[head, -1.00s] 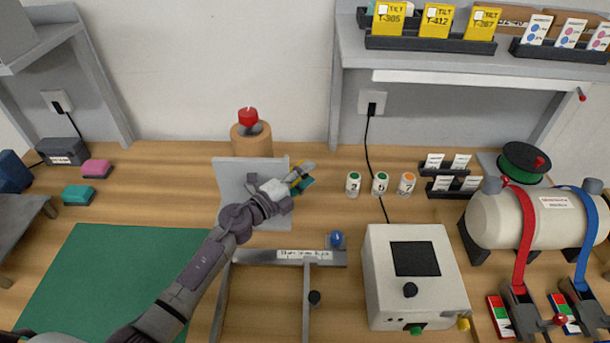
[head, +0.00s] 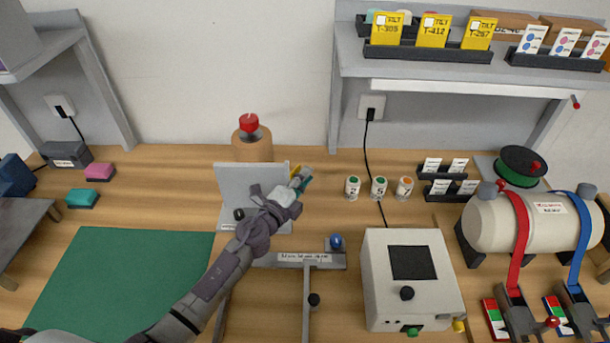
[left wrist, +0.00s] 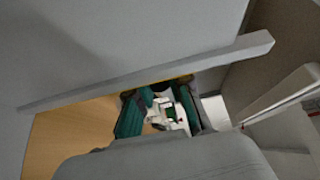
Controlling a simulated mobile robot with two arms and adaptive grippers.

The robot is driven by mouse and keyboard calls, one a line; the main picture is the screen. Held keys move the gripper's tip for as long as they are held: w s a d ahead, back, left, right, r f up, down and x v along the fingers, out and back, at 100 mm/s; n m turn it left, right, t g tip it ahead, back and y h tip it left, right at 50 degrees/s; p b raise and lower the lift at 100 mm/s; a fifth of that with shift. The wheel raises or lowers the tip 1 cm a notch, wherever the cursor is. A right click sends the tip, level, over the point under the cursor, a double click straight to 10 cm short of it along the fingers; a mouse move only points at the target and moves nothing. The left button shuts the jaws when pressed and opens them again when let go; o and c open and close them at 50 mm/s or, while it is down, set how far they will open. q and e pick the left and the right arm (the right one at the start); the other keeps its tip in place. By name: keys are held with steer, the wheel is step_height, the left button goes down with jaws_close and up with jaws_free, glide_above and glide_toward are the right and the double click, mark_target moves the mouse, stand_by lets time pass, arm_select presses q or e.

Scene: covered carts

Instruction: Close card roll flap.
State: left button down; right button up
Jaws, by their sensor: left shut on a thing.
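The flap is probably the upright grey panel (head: 240,185), which stands in front of a brown cylinder (head: 252,149) with a red knob on top. My left arm crosses in front of the panel. My left gripper (head: 303,177) is at the panel's upper right edge, with its teal and yellow fingers shut. In the left wrist view the grey panel (left wrist: 110,40) fills the upper part, its thick rim running just beyond the gripper (left wrist: 160,112). What lies between the fingers is small and partly hidden; it seems to be the panel's edge. My right gripper is out of view.
A white box device (head: 410,300) with a dark screen stands to the right. A grey frame with a blue knob (head: 336,241) lies in front. Three small jars (head: 378,188) stand right of the gripper. A green mat (head: 125,275) lies clear at left.

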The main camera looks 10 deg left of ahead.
arm_select(q)
steer(key=n+y, duration=0.2)
steer(key=shift+w+f+t+y, duration=0.15)
steer(key=shift+t+y, duration=0.15)
steer(key=shift+t, duration=0.1)
steer(key=shift+w+a+f+n+y+b, duration=0.15)
steer(key=shift+n+y+b, duration=0.35)
steer(key=shift+y, duration=0.3)
steer(key=shift+w+a+n+y+b, duration=0.1)
steer(key=shift+a+n+y+b, duration=0.1)
steer(key=shift+n+y+b, duration=0.6)
steer(key=shift+w+a+n+y+b, duration=0.2)
steer(key=shift+y+b, duration=0.4)
steer(key=shift+y, duration=0.4)
steer(key=shift+s+a+n+y+b, duration=0.1)
steer(key=shift+a+n+y+b, duration=0.05)
steer(key=shift+n+y+b, duration=0.65)
steer(key=shift+r, duration=0.2)
steer(key=c, duration=1.1)
jaws_free()
steer(key=shift+w, duration=0.1)
